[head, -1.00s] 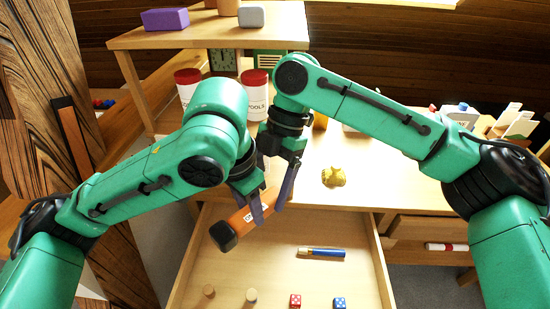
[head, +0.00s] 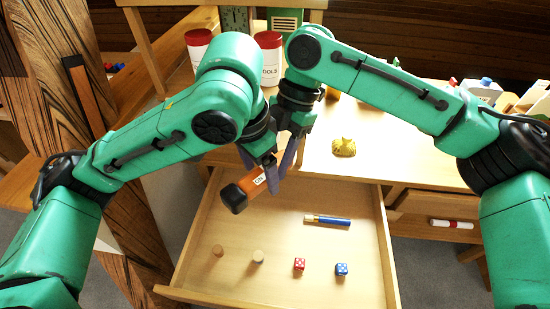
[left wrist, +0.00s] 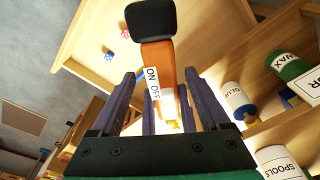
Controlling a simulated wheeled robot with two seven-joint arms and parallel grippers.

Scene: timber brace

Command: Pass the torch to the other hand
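The torch (head: 250,187) is orange with a black head and an ON/OFF label, held tilted above the open drawer, head toward the lower left. It also shows in the left wrist view (left wrist: 160,60). My left gripper (head: 258,168) is around the torch with its fingers spread; the left wrist view shows gaps between these fingers and the body. My right gripper (head: 288,160) meets it from the right, near the tail end. Its fingers appear closed on the torch, seen inside the left ones in the left wrist view. The tail is partly hidden.
The open drawer (head: 205,270) holds a blue pen-like item (head: 327,220), a red die (head: 299,264), a blue die (head: 342,269) and two wooden pegs. A yellow lump (head: 343,147) lies on the desk. Red-lidded jars (head: 268,60) stand behind my arms.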

